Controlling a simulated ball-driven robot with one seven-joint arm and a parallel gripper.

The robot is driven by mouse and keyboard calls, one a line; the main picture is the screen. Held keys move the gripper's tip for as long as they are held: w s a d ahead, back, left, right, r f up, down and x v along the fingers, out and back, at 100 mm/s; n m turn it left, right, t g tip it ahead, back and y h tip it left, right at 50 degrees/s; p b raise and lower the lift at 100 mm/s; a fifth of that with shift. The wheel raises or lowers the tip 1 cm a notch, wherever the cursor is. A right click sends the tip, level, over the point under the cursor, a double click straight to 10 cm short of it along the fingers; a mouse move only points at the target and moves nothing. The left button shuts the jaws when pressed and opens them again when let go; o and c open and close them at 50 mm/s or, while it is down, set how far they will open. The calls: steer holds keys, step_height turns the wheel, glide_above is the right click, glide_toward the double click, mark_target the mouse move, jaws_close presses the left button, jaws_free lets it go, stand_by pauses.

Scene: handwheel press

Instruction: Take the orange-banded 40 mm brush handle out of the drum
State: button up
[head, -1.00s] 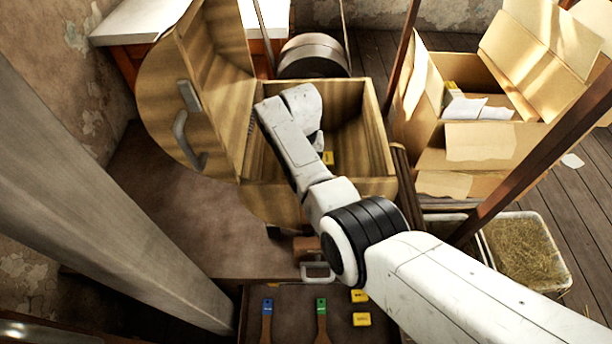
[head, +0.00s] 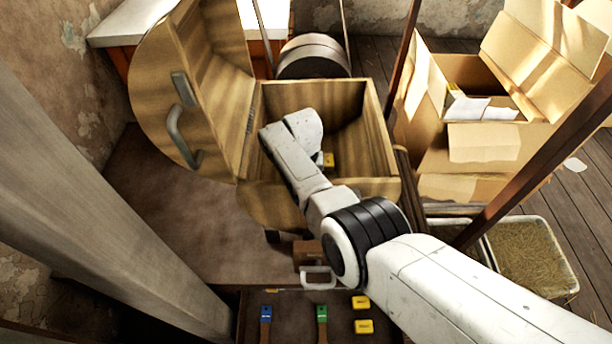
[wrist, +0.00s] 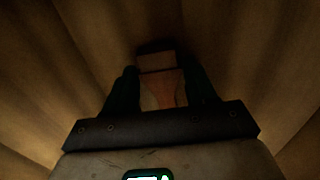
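The wooden drum (head: 375,150) stands open in the head view, its curved lid (head: 155,95) swung up to the left. My gripper reaches down into the drum; in the head view my arm hides its fingers. The picture is dim, so I cannot make out an orange band or any contact with the fingers.
A dark tray (head: 290,325) in front holds a blue-banded brush (head: 266,314), a green-banded brush (head: 321,313) and two yellow blocks (head: 362,314). Cardboard boxes (head: 480,140) and a straw-filled bin (head: 535,255) stand right. A slanted post (head: 540,150) rises right of my arm.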

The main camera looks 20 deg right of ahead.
steer(key=c, duration=0.6)
